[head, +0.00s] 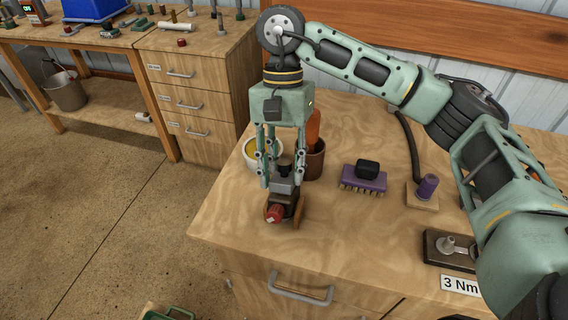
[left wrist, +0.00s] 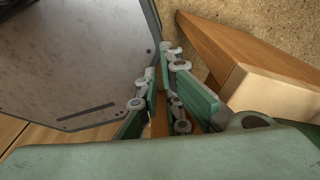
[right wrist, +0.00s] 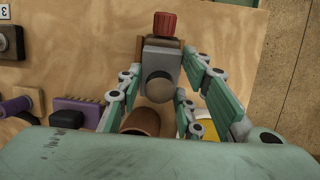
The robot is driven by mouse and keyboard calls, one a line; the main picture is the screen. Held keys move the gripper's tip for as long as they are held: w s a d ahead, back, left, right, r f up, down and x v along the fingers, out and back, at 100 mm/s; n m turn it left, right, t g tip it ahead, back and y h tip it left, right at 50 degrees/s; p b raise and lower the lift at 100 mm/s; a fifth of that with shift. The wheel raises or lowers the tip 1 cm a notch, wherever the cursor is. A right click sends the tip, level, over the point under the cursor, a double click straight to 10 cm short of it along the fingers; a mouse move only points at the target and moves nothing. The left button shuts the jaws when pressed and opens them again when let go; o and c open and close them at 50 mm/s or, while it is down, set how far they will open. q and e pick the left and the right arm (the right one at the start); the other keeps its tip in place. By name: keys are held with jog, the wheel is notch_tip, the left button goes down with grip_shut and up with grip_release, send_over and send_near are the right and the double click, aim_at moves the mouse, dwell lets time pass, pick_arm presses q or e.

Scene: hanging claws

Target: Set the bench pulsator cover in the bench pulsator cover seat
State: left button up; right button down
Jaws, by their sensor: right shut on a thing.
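The bench pulsator cover is a grey block (head: 285,183) with a dark round knob on top. It also shows in the right wrist view (right wrist: 162,52), with the knob towards me. My right gripper (head: 282,168) points straight down and is shut on the cover by its knob. The seat appears to be the dark body with brown side pieces (head: 271,210) and a red cap (head: 274,213) directly below. I cannot tell whether the cover touches it.
A brown pot (head: 315,161) with an orange handle and a white bowl (head: 262,150) stand close behind the gripper. A purple brush (head: 363,178) and a purple spool (head: 427,187) stand to the right.

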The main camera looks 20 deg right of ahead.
jog(key=shift+s+f+b, duration=0.15)
jog(key=shift+f+b, duration=0.3)
jog(key=shift+f, duration=0.15)
jog(key=c, duration=1.2)
grip_release()
jog(key=shift+r, duration=0.1)
jog(key=shift+o, duration=0.2)
jog(key=shift+r, duration=0.1)
jog(key=a+v, duration=0.1)
jog(key=v, duration=1)
jog(key=shift+d+r, duration=0.35)
jog(key=shift+d, duration=0.15)
